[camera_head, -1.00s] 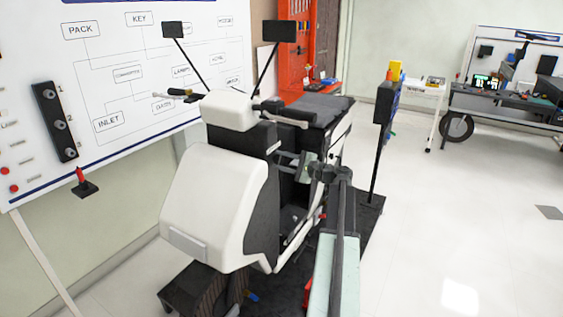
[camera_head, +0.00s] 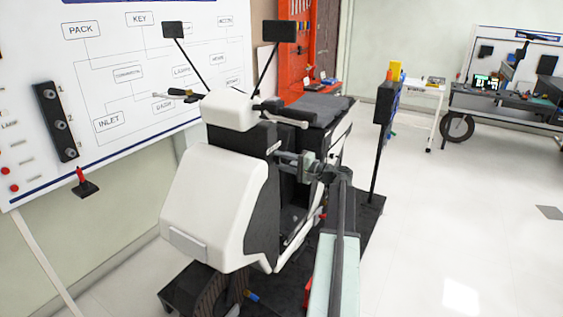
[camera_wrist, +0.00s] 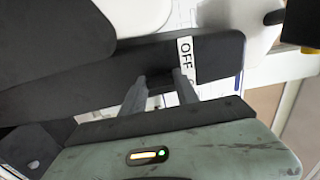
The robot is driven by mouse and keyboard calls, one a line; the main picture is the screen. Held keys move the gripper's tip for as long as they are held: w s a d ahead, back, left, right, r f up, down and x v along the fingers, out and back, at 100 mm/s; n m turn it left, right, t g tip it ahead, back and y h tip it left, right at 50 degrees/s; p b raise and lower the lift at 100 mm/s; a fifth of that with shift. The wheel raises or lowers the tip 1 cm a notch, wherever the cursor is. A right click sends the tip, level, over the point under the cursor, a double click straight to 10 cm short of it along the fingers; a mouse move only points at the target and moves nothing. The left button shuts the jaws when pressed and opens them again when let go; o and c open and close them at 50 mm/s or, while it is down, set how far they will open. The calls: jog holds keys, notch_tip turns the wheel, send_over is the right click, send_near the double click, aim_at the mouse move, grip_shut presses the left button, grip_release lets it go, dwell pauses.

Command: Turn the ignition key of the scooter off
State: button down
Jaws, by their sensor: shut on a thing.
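The white and dark scooter (camera_head: 212,205) stands in the middle of the head view. My gripper (camera_head: 284,157) reaches from the right to the dark panel behind its front shield. In the wrist view my gripper's two fingertips (camera_wrist: 163,77) are close together against this dark panel (camera_wrist: 215,52). They are shut on the ignition key, which is mostly hidden between them. A white label reading OFF (camera_wrist: 186,56) sits on the panel just beside the right fingertip, appearing turned sideways. The key's exact angle cannot be made out.
The handlebar (camera_head: 285,115) and seat (camera_head: 325,106) lie above and behind my gripper. A dark post with a box (camera_head: 385,103) stands to the right. A wiring board (camera_head: 130,60) is at the left.

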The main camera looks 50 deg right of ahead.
jog(key=shift+a+f, duration=0.1)
jog(key=c, duration=0.9)
grip_release()
jog(key=v, duration=0.8)
jog(key=shift+w, duration=0.1)
